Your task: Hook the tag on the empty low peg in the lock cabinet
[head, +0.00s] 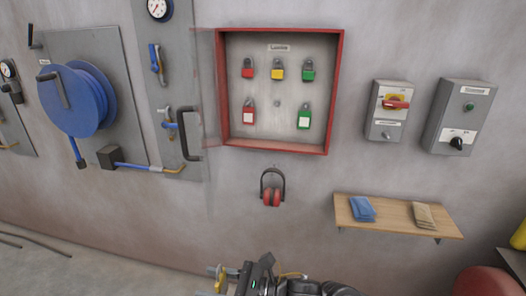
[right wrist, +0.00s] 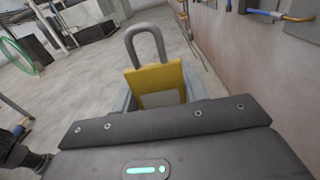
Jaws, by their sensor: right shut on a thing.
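The lock cabinet (head: 338,95) is a red-framed open box on the wall in the head view. Its top row holds a red, a yellow and a green padlock. Its low row has a red lock with a white label at left, a bare peg (head: 277,103) in the middle, and a green lock with a white label at right. My right gripper (head: 219,278) is low in the head view, well below the cabinet. It is shut on a yellow padlock-like tag (right wrist: 170,77) with a grey shackle standing up. My left gripper is out of view.
Red earmuffs (head: 272,195) hang below the cabinet. A wooden shelf (head: 395,220) with blue and tan cloths is at right. A clear door panel (head: 203,90) stands at the cabinet's left side, near a black handle (head: 188,133). Switch boxes (head: 389,110) are to the right.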

